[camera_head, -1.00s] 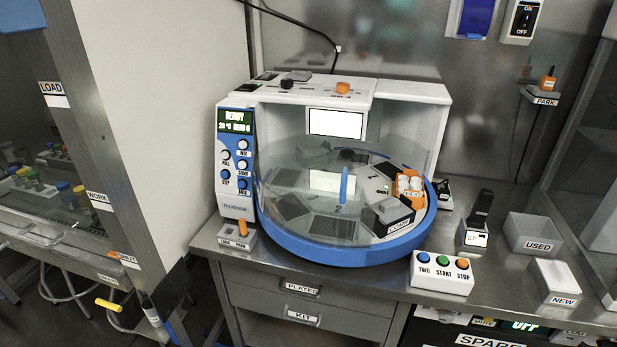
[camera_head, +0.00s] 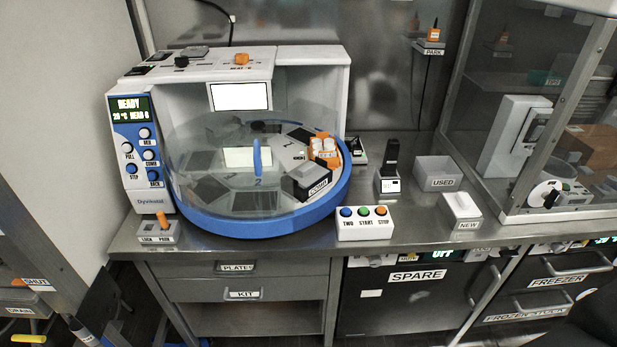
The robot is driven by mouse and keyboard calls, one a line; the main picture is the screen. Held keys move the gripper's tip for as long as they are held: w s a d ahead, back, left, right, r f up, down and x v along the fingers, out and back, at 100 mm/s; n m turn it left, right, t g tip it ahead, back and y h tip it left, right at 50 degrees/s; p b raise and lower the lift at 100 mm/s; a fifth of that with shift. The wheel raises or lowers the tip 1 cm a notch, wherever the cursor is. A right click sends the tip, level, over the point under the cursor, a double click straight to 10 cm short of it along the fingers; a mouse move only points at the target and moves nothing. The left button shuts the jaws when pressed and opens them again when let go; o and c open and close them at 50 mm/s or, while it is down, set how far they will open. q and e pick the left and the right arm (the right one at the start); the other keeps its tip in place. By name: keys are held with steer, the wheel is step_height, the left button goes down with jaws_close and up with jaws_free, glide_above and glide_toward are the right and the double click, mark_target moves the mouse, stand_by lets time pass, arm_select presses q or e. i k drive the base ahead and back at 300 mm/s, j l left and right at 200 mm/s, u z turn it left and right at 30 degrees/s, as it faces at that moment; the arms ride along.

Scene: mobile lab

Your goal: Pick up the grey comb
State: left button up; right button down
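I cannot make out a grey comb for certain. A dark grey block (camera_head: 311,180) with a label that seems to read COMB sits on the right front of the turntable, inside the blue-rimmed machine (camera_head: 255,224). An orange rack (camera_head: 325,150) with white pieces stands just behind it. Neither of my grippers is in view.
A clear cover with a blue handle (camera_head: 257,157) spans much of the turntable. A button box (camera_head: 365,223) and a dark upright device (camera_head: 390,168) stand right of the machine. A glass-walled cabinet (camera_head: 453,110) bounds the counter's right. Drawers (camera_head: 238,267) lie below.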

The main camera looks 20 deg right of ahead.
mark_target(307, 172)
steer(key=i+l+z, duration=0.2)
steer(key=i+l, duration=0.15)
steer(key=l, duration=0.25)
steer(key=i+l+z, duration=0.25)
steer(key=l, duration=0.25)
steer(key=i, duration=0.1)
